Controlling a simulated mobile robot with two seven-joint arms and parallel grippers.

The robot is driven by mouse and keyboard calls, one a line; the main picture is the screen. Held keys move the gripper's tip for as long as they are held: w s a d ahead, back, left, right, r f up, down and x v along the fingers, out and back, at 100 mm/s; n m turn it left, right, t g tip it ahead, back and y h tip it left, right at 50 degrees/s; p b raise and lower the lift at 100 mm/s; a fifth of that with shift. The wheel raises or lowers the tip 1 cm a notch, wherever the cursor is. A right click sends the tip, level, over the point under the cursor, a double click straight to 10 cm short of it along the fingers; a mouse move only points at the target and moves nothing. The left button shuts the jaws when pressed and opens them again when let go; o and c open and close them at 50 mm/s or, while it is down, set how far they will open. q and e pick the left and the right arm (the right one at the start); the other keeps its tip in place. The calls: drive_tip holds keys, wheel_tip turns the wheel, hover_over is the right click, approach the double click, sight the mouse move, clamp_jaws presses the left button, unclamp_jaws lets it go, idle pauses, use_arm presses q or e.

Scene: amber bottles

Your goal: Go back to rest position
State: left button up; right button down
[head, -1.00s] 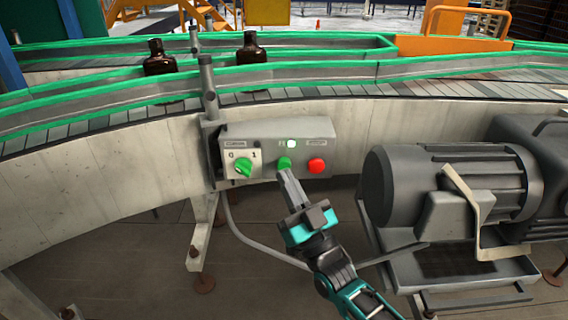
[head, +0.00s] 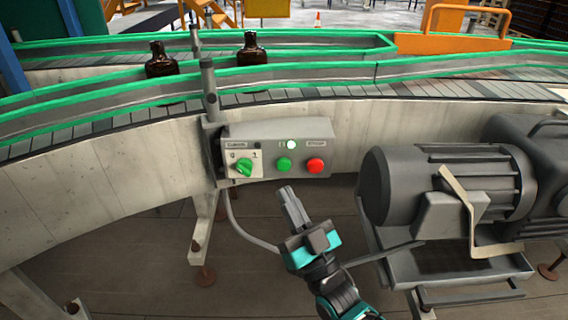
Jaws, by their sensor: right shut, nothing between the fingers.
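My right gripper (head: 288,192) is shut and empty. Its tips are a little below the control box (head: 232,132), apart from it. The box carries a green rotary switch (head: 243,168), a green button (head: 284,164), a red button (head: 315,166) and a lit white lamp (head: 291,144). Two amber bottles stand upright on the conveyor (head: 330,92), one at the left (head: 161,62) and one nearer the middle (head: 251,52). My left gripper is not in view.
A grey motor (head: 445,180) on a metal stand is close to the right of my right arm. The conveyor's concrete-like side wall (head: 110,172) stands behind the gripper. An orange block (head: 452,43) sits at the far right. Floor (head: 150,262) is clear at lower left.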

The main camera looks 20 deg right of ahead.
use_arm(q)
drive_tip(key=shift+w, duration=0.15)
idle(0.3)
